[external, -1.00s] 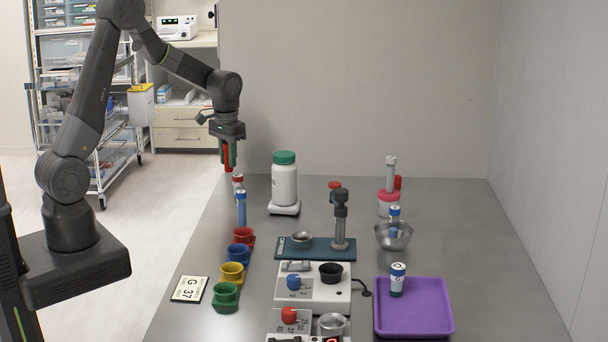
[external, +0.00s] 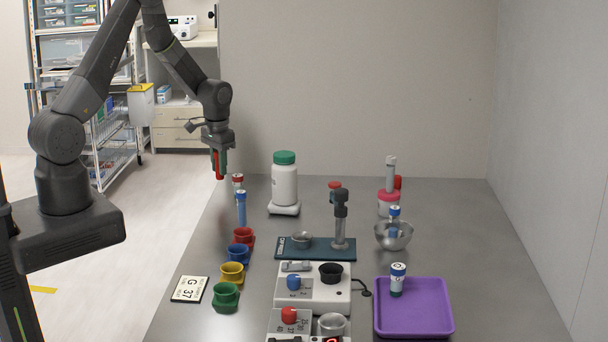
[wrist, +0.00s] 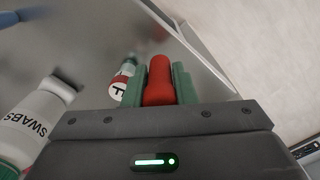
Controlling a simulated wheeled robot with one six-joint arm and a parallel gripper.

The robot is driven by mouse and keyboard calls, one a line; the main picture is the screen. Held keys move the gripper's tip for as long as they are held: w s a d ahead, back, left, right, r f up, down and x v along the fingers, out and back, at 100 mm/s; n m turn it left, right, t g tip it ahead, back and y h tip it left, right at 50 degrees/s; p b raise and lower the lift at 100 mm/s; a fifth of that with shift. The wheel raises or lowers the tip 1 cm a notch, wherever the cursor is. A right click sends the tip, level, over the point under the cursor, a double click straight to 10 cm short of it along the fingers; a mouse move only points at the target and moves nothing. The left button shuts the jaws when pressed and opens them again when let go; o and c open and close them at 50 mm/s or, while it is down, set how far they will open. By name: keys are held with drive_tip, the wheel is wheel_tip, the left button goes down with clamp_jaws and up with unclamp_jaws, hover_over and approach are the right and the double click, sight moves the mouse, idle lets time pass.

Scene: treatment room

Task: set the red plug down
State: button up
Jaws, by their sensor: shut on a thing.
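The red plug (external: 218,168) is held upright between the green fingers of my gripper (external: 217,162). My gripper hangs over the far left edge of the table in the external view, near the small red-capped vial. The wrist view shows the plug (wrist: 158,82) between both green fingers of my gripper (wrist: 160,84). The plug's lower end appears clear of any surface. The picture does not show exactly how high it is.
A red-capped vial (external: 238,181) and a blue-capped tube (external: 241,208) stand close by. A white swabs bottle (external: 284,184) stands to the right. Coloured cups (external: 237,253) line the table's left side.

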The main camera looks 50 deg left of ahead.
sight(219, 179)
drive_tip(key=shift+s+r+p, duration=0.15)
drive_tip(key=shift+s+p, duration=0.1)
drive_tip(key=shift+p, duration=0.1)
wheel_tip(219, 179, down, 3)
drive_tip(key=b, duration=0.2)
drive_tip(key=shift+b, duration=0.35)
idle(0.3)
